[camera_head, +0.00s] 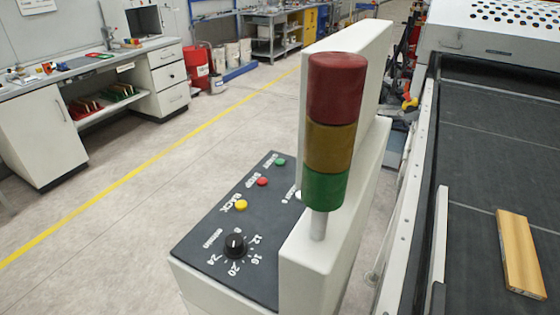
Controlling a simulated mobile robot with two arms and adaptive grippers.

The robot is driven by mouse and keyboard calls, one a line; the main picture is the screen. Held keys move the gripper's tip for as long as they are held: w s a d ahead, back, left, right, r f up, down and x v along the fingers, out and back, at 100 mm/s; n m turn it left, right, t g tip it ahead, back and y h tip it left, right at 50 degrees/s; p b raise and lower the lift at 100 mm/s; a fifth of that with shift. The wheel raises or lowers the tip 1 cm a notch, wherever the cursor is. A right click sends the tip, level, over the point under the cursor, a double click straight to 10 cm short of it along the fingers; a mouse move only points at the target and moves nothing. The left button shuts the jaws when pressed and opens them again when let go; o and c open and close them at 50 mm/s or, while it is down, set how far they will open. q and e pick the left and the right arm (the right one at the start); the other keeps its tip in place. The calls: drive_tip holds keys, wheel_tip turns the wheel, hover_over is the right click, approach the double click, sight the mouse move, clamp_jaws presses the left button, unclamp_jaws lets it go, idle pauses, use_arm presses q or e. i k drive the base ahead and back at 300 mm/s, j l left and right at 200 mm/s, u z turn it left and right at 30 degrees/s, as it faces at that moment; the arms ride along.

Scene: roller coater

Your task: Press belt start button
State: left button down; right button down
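A black control panel (216,233) sits on top of a white machine housing in the lower middle. A small green button (280,162) is at its far end, with small lettering that looks like "START". Nearer come a red button (262,182) and a yellow button (241,205) lettered "BACK". A white button (298,195) at the right edge is partly hidden by the signal light post. A black knob (235,246) with a number scale is at the near end. The dark belt (480,150) is at the right. Neither of my grippers is in view.
A signal light (331,130) in red, amber and green stands on the white housing, right of the panel. A wooden board (520,252) lies on the belt. A white workbench (45,122) is at the left. The floor left of the panel is clear, with a yellow line.

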sight(279, 162)
drive_tip(key=j+z, duration=0.15)
drive_tip(key=j, duration=0.45)
drive_tip(key=k+j+z, duration=0.1)
drive_tip(key=j, duration=0.45)
drive_tip(key=k+j+z, duration=0.15)
drive_tip(key=j, duration=0.4)
drive_tip(key=i+j+z, duration=0.2)
drive_tip(key=j, duration=0.35)
drive_tip(key=i+j+z, duration=0.2)
drive_tip(key=j, duration=0.4)
drive_tip(key=j+z, duration=0.25)
drive_tip(key=j, duration=0.3)
drive_tip(key=i+j+z, duration=0.2)
drive_tip(key=j, duration=0.45)
drive_tip(key=i+j+z, duration=0.15)
drive_tip(key=i+j, duration=0.2)
drive_tip(key=i+j+z, duration=0.2)
drive_tip(key=j, duration=0.25)
drive_tip(key=i+j+z, duration=0.15)
drive_tip(key=i+j, duration=0.25)
